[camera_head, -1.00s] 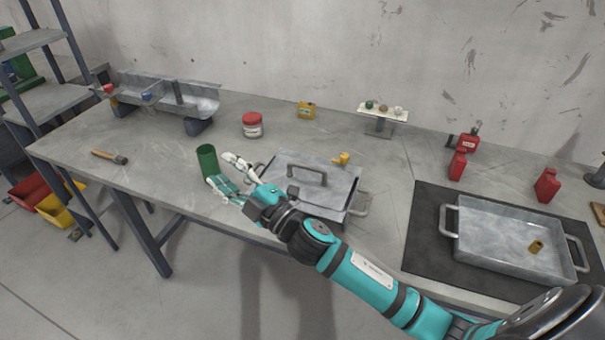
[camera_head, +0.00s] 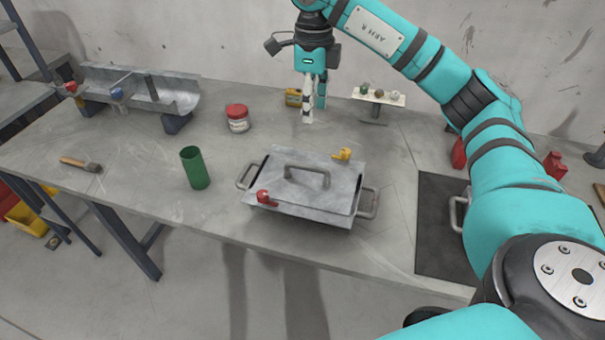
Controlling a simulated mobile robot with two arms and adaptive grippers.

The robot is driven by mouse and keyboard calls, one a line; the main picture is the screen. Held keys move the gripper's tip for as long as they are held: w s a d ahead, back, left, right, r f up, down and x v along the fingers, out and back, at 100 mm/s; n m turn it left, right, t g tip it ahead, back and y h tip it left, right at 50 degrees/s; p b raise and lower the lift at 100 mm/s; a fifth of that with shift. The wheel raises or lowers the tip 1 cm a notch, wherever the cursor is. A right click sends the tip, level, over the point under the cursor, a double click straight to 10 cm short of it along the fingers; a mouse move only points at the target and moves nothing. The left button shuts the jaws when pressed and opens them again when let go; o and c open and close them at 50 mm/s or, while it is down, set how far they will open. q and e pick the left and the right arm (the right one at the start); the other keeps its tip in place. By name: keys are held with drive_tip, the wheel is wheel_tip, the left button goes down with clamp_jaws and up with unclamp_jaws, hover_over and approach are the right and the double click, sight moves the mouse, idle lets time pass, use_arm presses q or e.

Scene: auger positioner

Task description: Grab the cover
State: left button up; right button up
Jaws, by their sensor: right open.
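The cover (camera_head: 335,188) is a grey metal lid with a bar handle (camera_head: 307,175) on top. It lies on a tray with side handles (camera_head: 368,203) on the workbench, slightly askew. A red clamp (camera_head: 266,198) sits at its front left corner and a yellow clamp (camera_head: 342,154) at its back edge. My right gripper (camera_head: 313,115) points down above the bench, behind and above the cover, apart from it. It is open and empty. My left gripper is not in view.
A green cup (camera_head: 194,168) stands left of the cover. A red-lidded jar (camera_head: 237,118), yellow can (camera_head: 293,97) and small stand (camera_head: 378,98) are behind. A brush (camera_head: 82,164) lies at left. A dark mat (camera_head: 437,225) is at right, partly hidden by my arm.

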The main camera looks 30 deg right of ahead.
approach(307, 167)
drive_tip(key=f, duration=0.2)
drive_tip(key=d+f+p, duration=0.1)
drive_tip(key=f, duration=0.3)
drive_tip(key=f+p, duration=0.1)
drive_tip(key=f, duration=0.1)
drive_tip(key=f+p, duration=0.1)
drive_tip(key=shift+w+a+f, duration=0.15)
drive_tip(key=shift+a+f, duration=0.15)
drive_tip(key=shift+a, duration=0.1)
drive_tip(key=shift+f, duration=0.55)
clamp_jaws()
drive_tip(key=shift+r, duration=0.15)
